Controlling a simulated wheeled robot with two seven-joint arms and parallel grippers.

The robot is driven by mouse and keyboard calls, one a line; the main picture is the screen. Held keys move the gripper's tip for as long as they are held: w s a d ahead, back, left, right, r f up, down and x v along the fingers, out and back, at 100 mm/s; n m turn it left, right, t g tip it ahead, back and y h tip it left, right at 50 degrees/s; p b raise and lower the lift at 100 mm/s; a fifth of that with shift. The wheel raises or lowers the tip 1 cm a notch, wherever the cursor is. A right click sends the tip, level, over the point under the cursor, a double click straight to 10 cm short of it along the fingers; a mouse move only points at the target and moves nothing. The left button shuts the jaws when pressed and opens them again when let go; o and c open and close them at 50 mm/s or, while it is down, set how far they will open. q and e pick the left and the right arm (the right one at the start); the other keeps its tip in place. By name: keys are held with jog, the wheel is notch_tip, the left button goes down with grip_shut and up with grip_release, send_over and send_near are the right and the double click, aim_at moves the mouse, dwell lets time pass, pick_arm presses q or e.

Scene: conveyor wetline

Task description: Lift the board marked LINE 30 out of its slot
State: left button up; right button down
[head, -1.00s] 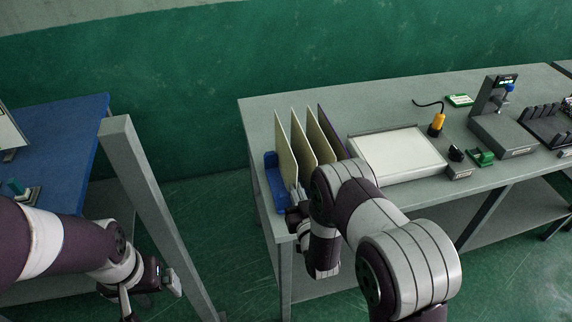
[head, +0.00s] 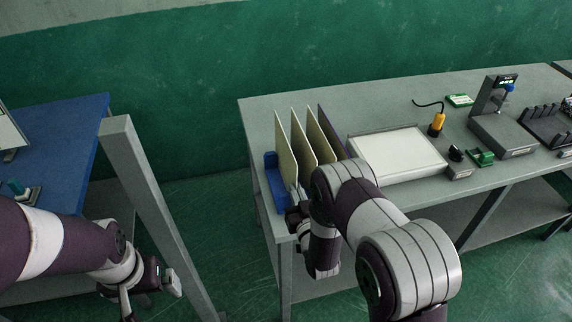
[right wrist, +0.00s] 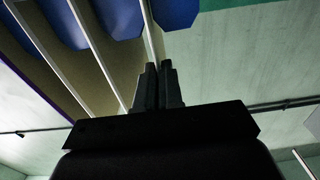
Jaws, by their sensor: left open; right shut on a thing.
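Three cream boards and one purple board (head: 334,132) stand upright side by side in a blue rack (head: 275,184) at the table's left end. No LINE 30 marking is readable in either view. My right gripper (right wrist: 160,88) is shut on the near edge of the leftmost cream board (head: 284,148); the board's edge runs into the fingers in the right wrist view (right wrist: 149,30). In the head view my right arm partly hides this gripper and the boards' lower near parts. The held board still stands among the others. My left gripper (head: 160,290) is open and empty, far left of the rack.
A white tray (head: 437,167) lies right of the boards. Beyond it are a yellow-handled tool (head: 437,124), a green block (head: 481,158) and a grey stand (head: 503,138). A grey post (head: 150,195) and a blue-topped table (head: 65,150) are at left, with open floor between the tables.

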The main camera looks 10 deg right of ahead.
notch_tip(320, 180, up, 10)
jog(key=p, duration=0.7)
jog(key=shift+f, duration=0.2)
dwell(0.4)
jog(key=s+a+p, duration=0.1)
jog(key=s+a, duration=0.2)
jog(key=s, duration=0.8)
jog(key=shift+s+p, duration=0.35)
jog(key=shift+p, duration=0.05)
jog(key=shift+d, duration=0.1)
